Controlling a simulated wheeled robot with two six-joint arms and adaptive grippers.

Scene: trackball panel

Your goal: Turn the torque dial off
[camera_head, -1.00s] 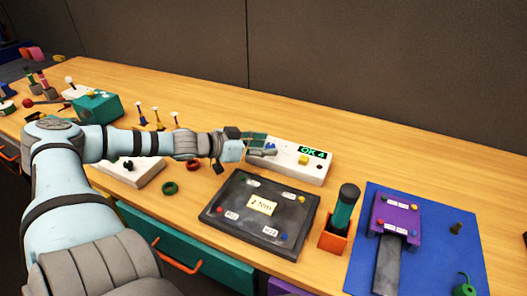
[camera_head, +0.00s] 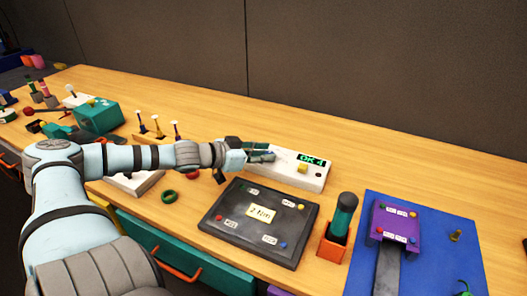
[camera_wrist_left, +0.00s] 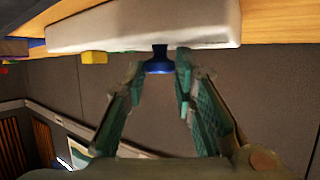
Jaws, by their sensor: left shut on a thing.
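The white box (camera_head: 318,180) stands on the bench with a green display (camera_head: 310,160) that seems to read OK 4 and a yellow button (camera_head: 302,168). My left gripper (camera_head: 268,153) reaches its left part from the left. In the left wrist view the blue dial (camera_wrist_left: 158,64) sticks out from the white box (camera_wrist_left: 120,30), and the left gripper's fingertips (camera_wrist_left: 162,70) are closed on its two sides. My right gripper is not in view.
A dark panel (camera_head: 225,245) with a 2 Nm label lies in front of the box. A screwdriver (camera_head: 344,212) stands in an orange holder (camera_head: 333,245). A blue mat (camera_head: 440,260) carries a purple block (camera_head: 395,220).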

